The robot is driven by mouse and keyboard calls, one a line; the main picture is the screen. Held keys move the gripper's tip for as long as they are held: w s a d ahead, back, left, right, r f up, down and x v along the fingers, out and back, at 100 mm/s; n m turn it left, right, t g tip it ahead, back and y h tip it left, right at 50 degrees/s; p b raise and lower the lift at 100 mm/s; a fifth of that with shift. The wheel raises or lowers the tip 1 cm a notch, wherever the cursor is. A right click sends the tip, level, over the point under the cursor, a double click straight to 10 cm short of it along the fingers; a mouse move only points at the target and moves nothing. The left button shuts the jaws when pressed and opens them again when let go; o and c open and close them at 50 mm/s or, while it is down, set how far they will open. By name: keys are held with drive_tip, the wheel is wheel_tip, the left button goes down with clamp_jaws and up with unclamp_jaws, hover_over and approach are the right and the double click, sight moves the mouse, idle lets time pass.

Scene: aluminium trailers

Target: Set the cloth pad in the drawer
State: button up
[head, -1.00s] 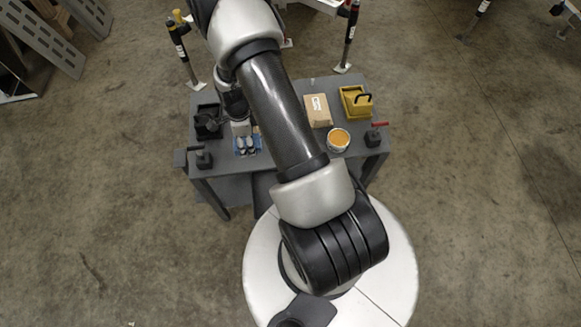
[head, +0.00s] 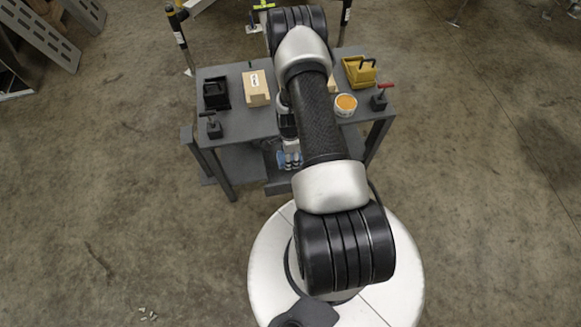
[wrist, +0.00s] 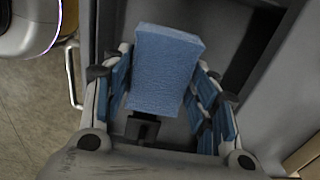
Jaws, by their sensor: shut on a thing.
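The cloth pad is a light blue block (wrist: 166,62), held upright between the fingers of my gripper (wrist: 164,78) in the wrist view. My gripper is shut on it. The open grey drawer (wrist: 88,45) lies beyond and below the pad, with a silver handle (wrist: 72,76) on its left side. The pad hides part of the drawer's inside. I cannot tell how high the pad is above the drawer floor. In the head view my gripper (head: 290,158) is just in front of the table's front edge, and my arm hides much of this area.
On the grey table (head: 235,125) stand a black bin (head: 215,95), a cardboard box (head: 257,90), a yellow bin (head: 359,72), a tin with orange contents (head: 346,103) and two dark clamps (head: 214,128) (head: 379,102). A second box (head: 332,84) is partly behind my arm.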

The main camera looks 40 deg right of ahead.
wheel_tip(320, 180, down, 8)
drive_tip(key=shift+f+b, duration=0.1)
drive_tip(key=shift+b, duration=1.1)
drive_tip(key=shift+f, duration=0.15)
drive_tip(key=o, duration=1.1)
drive_tip(key=shift+c, duration=0.2)
